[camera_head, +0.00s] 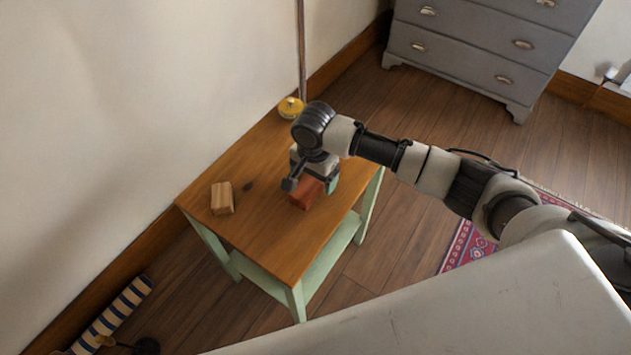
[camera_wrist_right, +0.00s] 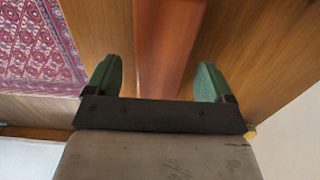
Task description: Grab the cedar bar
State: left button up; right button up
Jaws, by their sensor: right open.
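The reddish bar, which looks like the cedar bar (camera_head: 306,194), lies on the wooden table top under my right gripper (camera_head: 315,181). In the head view, the gripper hides part of it. In the right wrist view, the bar (camera_wrist_right: 168,45) runs lengthwise between the two green fingers of my right gripper (camera_wrist_right: 160,80). The gripper is open, with one finger on each side and a visible gap to the bar on both sides. Whether the fingertips reach down to table height cannot be told. My left gripper is not in view.
A light wooden block (camera_head: 222,198) and a small dark item (camera_head: 248,186) lie left on the table (camera_head: 270,235). A yellow round tin (camera_head: 291,107) stands at its back corner by the wall. The table front is clear. A grey dresser (camera_head: 480,50) stands behind.

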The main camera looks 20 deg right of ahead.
jog(key=shift+f, duration=0.65)
jog(key=shift+c, duration=0.5)
jog(key=c, duration=1)
jog(key=shift+r, duration=0.1)
